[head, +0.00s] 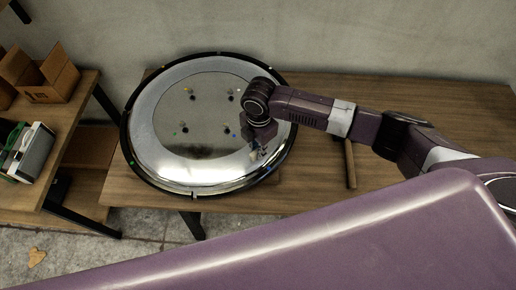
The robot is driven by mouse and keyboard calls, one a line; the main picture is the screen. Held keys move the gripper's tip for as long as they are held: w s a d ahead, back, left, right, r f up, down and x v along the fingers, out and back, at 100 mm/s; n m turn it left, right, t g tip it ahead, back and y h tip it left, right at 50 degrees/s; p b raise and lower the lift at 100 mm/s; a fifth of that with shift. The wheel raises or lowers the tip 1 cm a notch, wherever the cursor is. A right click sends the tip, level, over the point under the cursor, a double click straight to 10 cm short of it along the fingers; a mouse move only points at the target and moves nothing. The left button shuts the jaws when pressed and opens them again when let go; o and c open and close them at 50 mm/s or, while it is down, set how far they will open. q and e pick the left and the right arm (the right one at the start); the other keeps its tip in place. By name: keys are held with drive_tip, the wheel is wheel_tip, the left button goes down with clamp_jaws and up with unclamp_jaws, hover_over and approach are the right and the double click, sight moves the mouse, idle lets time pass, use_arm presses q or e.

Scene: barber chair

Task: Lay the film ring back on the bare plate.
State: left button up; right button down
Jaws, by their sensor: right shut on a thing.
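A large round plate (205,105) with a mirror-like middle, several small dark holes and coloured dots sits at the left of the wooden table. A broad pale grey band, which looks like the film ring (150,137), surrounds that middle, inside a dark outer rim with small tabs. I cannot tell whether the band touches the plate all round. My right gripper (258,154) reaches in from the right and is shut at the right side of the band, apparently on the ring; the wrist hides the exact grip. My left gripper is not in view.
The wooden table (440,115) is mostly clear at right, with a narrow brown bar (350,163) under my arm. The round assembly overhangs the table's front left. A left shelf holds cardboard boxes (45,75) and a white-green item (33,152). A wall stands behind.

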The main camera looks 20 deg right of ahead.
drive_tip(key=c, duration=1.9)
unclamp_jaws()
drive_tip(key=shift+c, duration=0.2)
drive_tip(key=shift+r, duration=0.1)
wheel_tip(320, 180, up, 12)
drive_tip(key=b, duration=0.2)
drive_tip(key=shift+s, duration=0.15)
